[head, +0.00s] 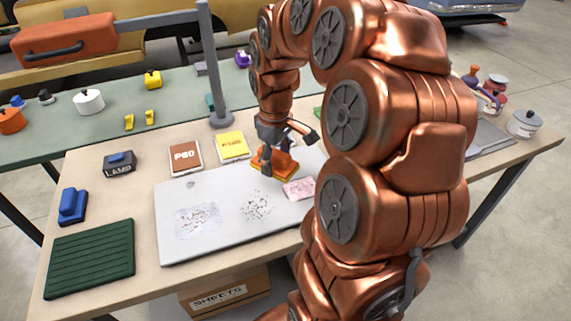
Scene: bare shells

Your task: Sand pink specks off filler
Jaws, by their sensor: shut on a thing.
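A pale grey panel (180,251) lies on the wooden bench and bears several filler patches. The patch with pink specks (300,189) is at the right, partly hidden by my arm. A patch with black specks (257,206) is in the middle, and a whitish patch with grey specks (198,219) is at the left. My gripper (279,152) is shut on an orange sanding block (285,163) with a yellow underside. The block is at the panel's back part, just behind and left of the pink patch. I cannot tell whether it touches the panel.
A brown sheet (185,157) and a yellow sheet (232,145) lie behind the panel. A LAMP box (120,162), a blue block (73,206) and a green ridged mat (90,258) are at left. A grey post (212,70) stands behind. My arm covers the right side.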

